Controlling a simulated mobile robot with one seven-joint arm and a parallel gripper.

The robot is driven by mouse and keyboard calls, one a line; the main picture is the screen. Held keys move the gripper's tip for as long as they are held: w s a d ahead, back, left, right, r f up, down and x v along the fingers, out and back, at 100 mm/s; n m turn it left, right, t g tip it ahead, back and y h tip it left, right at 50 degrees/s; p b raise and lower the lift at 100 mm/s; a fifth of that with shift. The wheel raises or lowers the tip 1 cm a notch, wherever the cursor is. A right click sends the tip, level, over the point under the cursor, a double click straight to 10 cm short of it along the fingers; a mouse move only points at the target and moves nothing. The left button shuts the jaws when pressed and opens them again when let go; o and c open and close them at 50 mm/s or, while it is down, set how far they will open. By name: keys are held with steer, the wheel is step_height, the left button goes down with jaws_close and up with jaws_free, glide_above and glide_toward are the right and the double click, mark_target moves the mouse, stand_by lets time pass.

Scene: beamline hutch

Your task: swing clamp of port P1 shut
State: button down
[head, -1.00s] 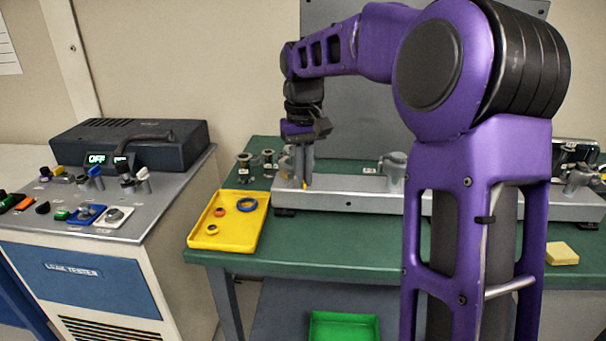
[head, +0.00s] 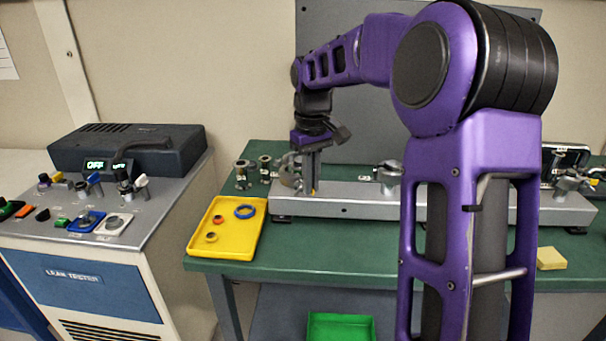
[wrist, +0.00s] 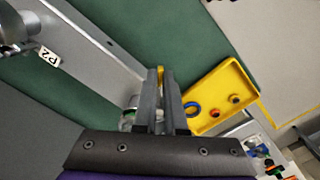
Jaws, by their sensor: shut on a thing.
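The port P1 (head: 287,170) is the metal fitting at the left end of the long grey beam (head: 352,207). My gripper (head: 312,188) points straight down just right of it and partly hides it. In the wrist view my gripper (wrist: 161,72) has its fingers close together, with a yellow piece of the clamp handle (wrist: 160,74) showing between the tips. The yellow also shows at the fingertips in the head view. The rest of the P1 clamp is hidden, so its angle cannot be told. Part of the port (wrist: 128,114) shows left of the fingers.
A yellow tray (head: 206,247) with several rings lies left of the beam. Loose metal fittings (head: 242,174) stand behind it. Port P2 (head: 389,172) is farther right on the beam; its label (wrist: 48,57) shows in the wrist view.

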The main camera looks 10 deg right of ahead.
steer(key=w+d+n+p, duration=0.1)
steer(key=n+p, duration=0.1)
steer(key=w+d+n+p, duration=0.1)
steer(key=d+n, duration=0.1)
steer(key=w+d+n+p, duration=0.1)
steer(key=d+n+p, duration=0.1)
steer(key=shift+w+d+r+p, duration=0.1)
steer(key=shift+w+d+p, duration=0.1)
steer(key=shift+w+p, duration=0.15)
steer(key=shift+w+d+n, duration=0.6)
steer(key=shift+w+n, duration=0.3)
steer(key=shift+n, duration=0.3)
steer(key=shift+w+d+n, duration=0.3)
steer(key=shift+w+n, duration=0.5)
steer(key=shift+n, duration=0.2)
steer(key=c, duration=1)
jaws_free()
steer(key=shift+w, duration=0.1)
step_height(320, 180, up, 17)
steer(key=shift+r, duration=0.1)
